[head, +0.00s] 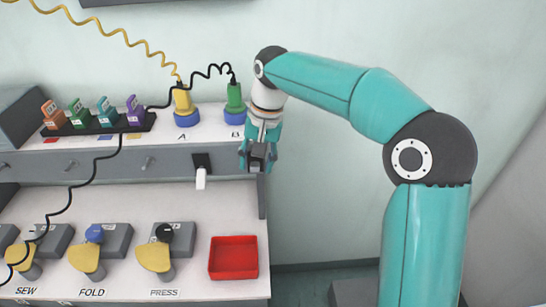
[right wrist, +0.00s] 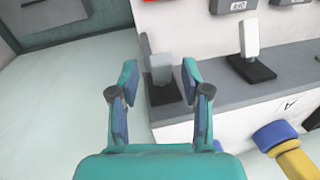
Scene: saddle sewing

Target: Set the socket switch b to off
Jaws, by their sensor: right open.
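Socket switch b (right wrist: 160,72) is a grey lever on a dark base, on the front face of the upper shelf near its end. My right gripper (head: 256,163) is open, and its fingers (right wrist: 160,75) stand on either side of the lever in the right wrist view, with gaps showing. In the head view the gripper mostly covers this switch. Socket B (head: 234,118), blue with a green plug (head: 234,97) in it, is above and left of the gripper. My left gripper is not in view.
A similar switch with a white lever (head: 201,178) sits below socket A (head: 187,119), which holds a yellow plug (head: 182,98). A red tray (head: 233,258) lies on the lower surface. Coloured blocks stand on a black strip (head: 98,126). Right of the bench is free.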

